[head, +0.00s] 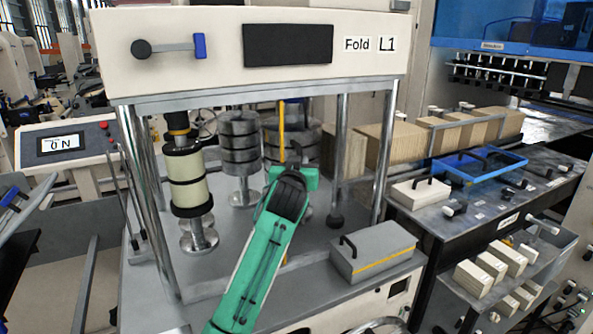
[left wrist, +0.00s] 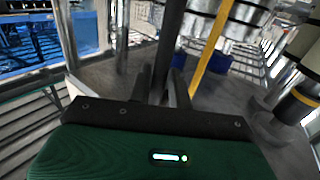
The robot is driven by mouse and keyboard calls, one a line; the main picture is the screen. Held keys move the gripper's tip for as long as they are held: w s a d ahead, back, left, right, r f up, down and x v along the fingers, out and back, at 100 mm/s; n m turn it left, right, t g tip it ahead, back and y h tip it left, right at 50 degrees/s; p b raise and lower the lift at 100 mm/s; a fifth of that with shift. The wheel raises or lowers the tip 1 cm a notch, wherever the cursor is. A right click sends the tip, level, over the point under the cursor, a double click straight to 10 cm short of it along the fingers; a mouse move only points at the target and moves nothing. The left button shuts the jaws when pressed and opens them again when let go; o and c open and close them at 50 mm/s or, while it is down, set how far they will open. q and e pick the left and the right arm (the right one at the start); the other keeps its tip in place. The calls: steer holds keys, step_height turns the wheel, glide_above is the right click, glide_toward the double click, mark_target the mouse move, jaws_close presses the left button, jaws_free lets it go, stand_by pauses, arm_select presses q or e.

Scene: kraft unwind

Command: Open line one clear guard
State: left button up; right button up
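The machine marked Fold L1 (head: 249,49) stands ahead, with rollers between its chrome posts. The clear guard's pane is hard to make out in the head view. A yellow upright strip (head: 281,122) shows at the front middle of the opening, partly hidden by my green left arm. My left gripper (head: 294,156) is raised in front of this opening. In the left wrist view, a dark upright bar (left wrist: 172,40) runs down between the fingers of my left gripper (left wrist: 164,84), beside the yellow strip (left wrist: 209,45). Whether the fingers grip the bar is unclear. My right gripper is not in view.
A grey box with a black handle (head: 373,251) sits at the machine's front right. A control panel (head: 64,143) stands at left. At right are a dark bench with a blue tray (head: 480,164) and a lower shelf of pale blocks (head: 481,275).

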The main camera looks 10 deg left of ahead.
arm_select(q)
steer(key=s+b, duration=0.4)
steer(key=s, duration=0.9)
steer(key=shift+s+b, duration=0.3)
steer(key=shift+b, duration=0.05)
